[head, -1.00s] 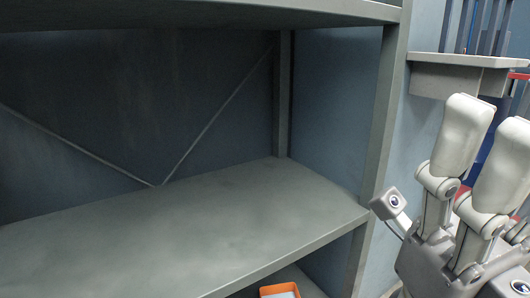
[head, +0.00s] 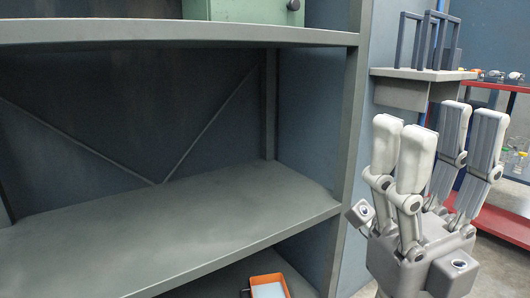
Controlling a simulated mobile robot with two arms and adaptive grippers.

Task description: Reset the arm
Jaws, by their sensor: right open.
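My right gripper (head: 430,145) is at the right of the head view, pointing up with its fingers spread apart. It is open and nothing shows between the fingers. It stands in front of and to the right of a grey metal shelf unit (head: 170,232), apart from the shelf's upright post. My left gripper is not in view.
The middle shelf is bare. A green box (head: 243,12) stands on the upper shelf, and an orange bin (head: 267,287) sits below. A small ledge with dark frames (head: 400,75) is behind my gripper. A red rack (head: 495,222) stands at the far right.

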